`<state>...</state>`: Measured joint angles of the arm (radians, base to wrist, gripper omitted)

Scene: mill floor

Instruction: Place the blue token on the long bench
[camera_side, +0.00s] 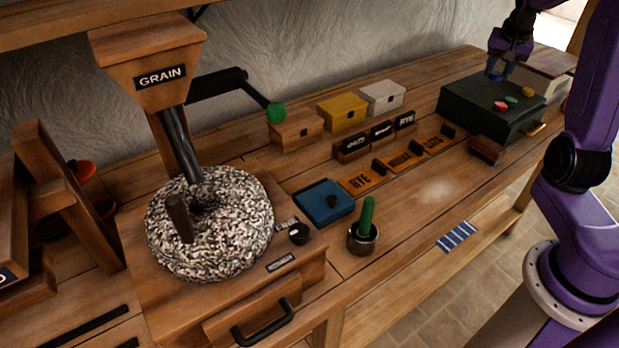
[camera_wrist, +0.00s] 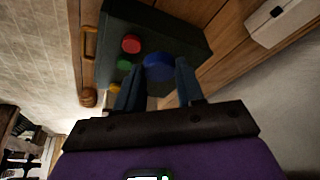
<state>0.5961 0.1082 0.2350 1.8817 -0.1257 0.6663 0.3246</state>
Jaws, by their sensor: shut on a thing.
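My gripper (camera_side: 497,68) is at the far right end of the long bench (camera_side: 430,185), over the dark green box (camera_side: 470,118). Its jaws are shut on the blue token (camera_wrist: 158,67), which shows between the fingertips in the wrist view. In the side view the token is a small blue patch under the fingers. I cannot tell from the pictures how far it is above the box top. A red token (camera_side: 500,106), a green token (camera_side: 511,100) and an orange token (camera_side: 527,92) lie on the box lid.
Yellow (camera_side: 341,112), white (camera_side: 381,97) and wooden boxes stand along the back. Bare wood lies right of the plates.

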